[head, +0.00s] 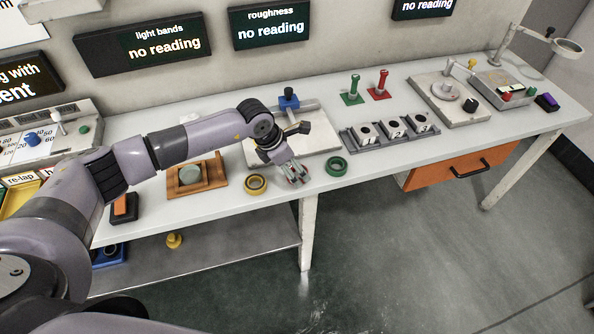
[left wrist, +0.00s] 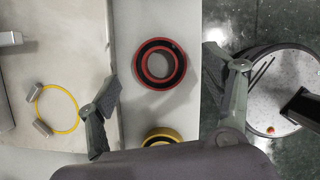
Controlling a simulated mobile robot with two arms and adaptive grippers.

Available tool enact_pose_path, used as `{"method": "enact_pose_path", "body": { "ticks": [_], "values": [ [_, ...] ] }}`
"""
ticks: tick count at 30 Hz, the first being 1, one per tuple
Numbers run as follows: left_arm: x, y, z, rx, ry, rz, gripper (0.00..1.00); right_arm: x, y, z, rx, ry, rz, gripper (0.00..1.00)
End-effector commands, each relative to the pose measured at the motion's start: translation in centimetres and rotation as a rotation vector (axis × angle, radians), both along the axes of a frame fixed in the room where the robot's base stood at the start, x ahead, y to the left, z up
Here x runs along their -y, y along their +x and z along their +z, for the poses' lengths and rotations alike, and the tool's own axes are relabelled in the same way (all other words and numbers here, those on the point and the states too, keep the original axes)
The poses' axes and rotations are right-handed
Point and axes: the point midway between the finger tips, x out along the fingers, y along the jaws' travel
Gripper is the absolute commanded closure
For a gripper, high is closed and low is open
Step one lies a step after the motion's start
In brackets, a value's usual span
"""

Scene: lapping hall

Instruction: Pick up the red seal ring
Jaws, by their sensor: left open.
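The red seal ring (left wrist: 182,64), red with a black band, lies flat on the pale bench top in the left wrist view. In the head view my left gripper (head: 297,175) mostly or fully covers that spot, between a yellow ring (head: 255,184) and a green ring (head: 336,166). My left gripper also shows in the left wrist view (left wrist: 163,80), open, its fingers on either side of the red ring with gaps between. Nothing is held. I cannot tell the gripper's exact height above the bench. My right gripper is not in view.
The yellow ring sits close below the red one in the left wrist view (left wrist: 162,136). A pale plate (head: 318,141) lies behind the gripper. A wooden tray (head: 176,190) stands left, and a grey rack (head: 372,147) right. The bench's front edge is close, with floor beyond.

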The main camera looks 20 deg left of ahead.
Motion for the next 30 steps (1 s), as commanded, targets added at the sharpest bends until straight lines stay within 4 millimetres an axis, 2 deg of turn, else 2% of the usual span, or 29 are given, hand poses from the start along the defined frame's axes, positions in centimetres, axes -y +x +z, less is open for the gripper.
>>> {"method": "enact_pose_path", "body": {
  "ticks": [1,6,14,30],
  "values": [
    [0.2,0.1,-0.5,-0.003,0.000,0.001,0.26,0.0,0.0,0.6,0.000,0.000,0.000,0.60],
    [0.6,0.6,-2.1,0.000,0.000,0.001,0.26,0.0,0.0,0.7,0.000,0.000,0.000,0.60],
    [0.7,0.7,-2.3,0.001,-0.001,0.000,0.26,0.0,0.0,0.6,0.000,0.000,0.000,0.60],
    [0.6,0.7,-2.2,0.001,0.000,0.000,0.62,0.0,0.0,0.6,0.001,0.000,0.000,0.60]
  ]
}}
